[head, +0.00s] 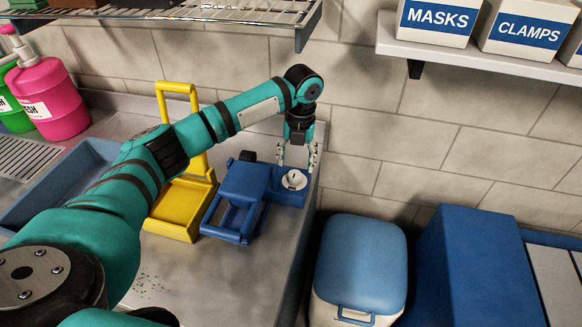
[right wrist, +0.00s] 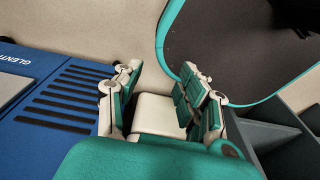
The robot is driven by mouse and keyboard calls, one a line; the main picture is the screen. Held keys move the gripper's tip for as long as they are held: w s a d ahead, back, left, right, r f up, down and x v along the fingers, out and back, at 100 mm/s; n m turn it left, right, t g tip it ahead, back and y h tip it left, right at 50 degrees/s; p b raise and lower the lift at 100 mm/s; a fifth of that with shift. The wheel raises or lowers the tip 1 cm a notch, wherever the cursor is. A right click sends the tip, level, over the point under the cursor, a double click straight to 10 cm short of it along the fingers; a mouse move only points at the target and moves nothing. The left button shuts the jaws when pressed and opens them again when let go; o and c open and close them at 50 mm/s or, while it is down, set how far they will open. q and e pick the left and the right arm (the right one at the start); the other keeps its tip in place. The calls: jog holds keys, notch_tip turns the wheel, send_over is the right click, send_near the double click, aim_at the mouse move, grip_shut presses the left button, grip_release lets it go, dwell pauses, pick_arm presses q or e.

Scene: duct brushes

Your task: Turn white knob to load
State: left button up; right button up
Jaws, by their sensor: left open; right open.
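The white knob (head: 294,180) is a small round dial on top of the right end of a blue device (head: 243,187). The device stands on the metal counter near its right edge. My left gripper (head: 298,160) points down right at the knob, open, with its fingers on either side just above it. I cannot tell whether the fingers touch it. The knob's pointer mark is too small to read. My right gripper (right wrist: 160,85) shows only in the right wrist view, open and empty, away from the device.
A yellow frame (head: 180,200) stands left of the blue device. A blue-lidded bin (head: 361,255) and a blue cabinet (head: 472,265) are right of the counter. Wall shelves hang above, one with boxes marked MASKS (head: 436,18) and CLAMPS (head: 528,32). A pink bottle (head: 48,97) stands at left.

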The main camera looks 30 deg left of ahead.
aim_at(295, 174)
pick_arm(q)
jog(key=f, duration=0.2)
jog(key=shift+s+d+f+p, duration=0.1)
jog(key=shift+d+f+p, duration=0.1)
jog(key=shift+f+p, duration=0.15)
jog(key=shift+a+f, duration=0.2)
jog(key=shift+f, duration=0.6)
jog(key=shift+w+a+f, duration=0.2)
jog(key=shift+a+f, duration=0.1)
jog(key=shift+f, duration=0.35)
jog(key=shift+s+d, duration=0.1)
jog(key=c, duration=1.1)
jog(key=shift+c, duration=0.2)
pick_arm(e)
jog(key=shift+g, duration=0.3)
jog(key=s+d, duration=0.1)
jog(key=s+d+r, duration=0.1)
jog(key=s+d, duration=0.1)
